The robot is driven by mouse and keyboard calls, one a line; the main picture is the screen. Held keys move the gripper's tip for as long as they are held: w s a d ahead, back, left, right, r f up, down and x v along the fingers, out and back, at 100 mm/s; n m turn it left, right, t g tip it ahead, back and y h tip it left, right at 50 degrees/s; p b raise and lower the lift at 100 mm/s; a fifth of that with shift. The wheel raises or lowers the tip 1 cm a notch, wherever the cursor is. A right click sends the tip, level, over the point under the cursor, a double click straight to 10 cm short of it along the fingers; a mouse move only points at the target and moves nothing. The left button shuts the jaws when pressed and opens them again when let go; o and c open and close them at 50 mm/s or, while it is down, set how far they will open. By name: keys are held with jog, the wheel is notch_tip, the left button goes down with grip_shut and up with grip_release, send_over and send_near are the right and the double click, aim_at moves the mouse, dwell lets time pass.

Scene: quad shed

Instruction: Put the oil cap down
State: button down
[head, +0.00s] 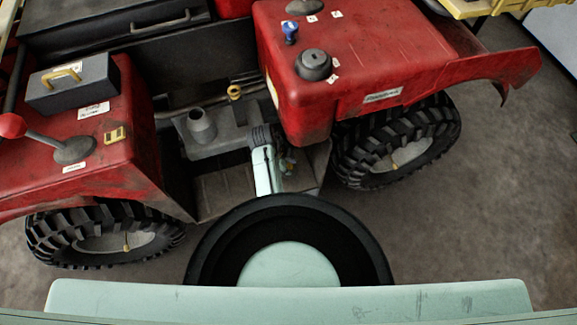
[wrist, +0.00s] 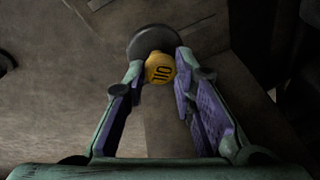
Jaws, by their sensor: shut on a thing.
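The oil cap (wrist: 160,70) is yellow with dark "OIL" lettering on its top. In the wrist view it sits between the tips of my gripper (wrist: 159,66), whose purple-padded fingers are shut on it. A dark round shape shows just behind the cap; I cannot tell whether it is part of it. A plain grey-brown surface lies beyond, and I cannot tell the gap to it. In the head view my arm reaches down between the red body and the footwell, and the cap is not clearly seen there.
Red bodywork (head: 345,65) with a black knob (head: 313,64) overhangs on the right. A grey box (head: 75,86) and red-knobbed lever (head: 12,125) are left. Large tyres (head: 395,140) flank the footwell.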

aim_at(289, 167)
jog(key=shift+w+d+f, duration=0.15)
jog(key=shift+w+d, duration=0.1)
jog(key=shift+w, duration=0.15)
jog(key=shift+f+p, duration=0.4)
jog(key=shift+f, duration=1.25)
jog(key=shift+f, duration=0.15)
jog(key=c, duration=1.3)
grip_release()
jog(key=shift+c, duration=0.2)
jog(key=v, duration=1.2)
jog(key=shift+b, duration=0.35)
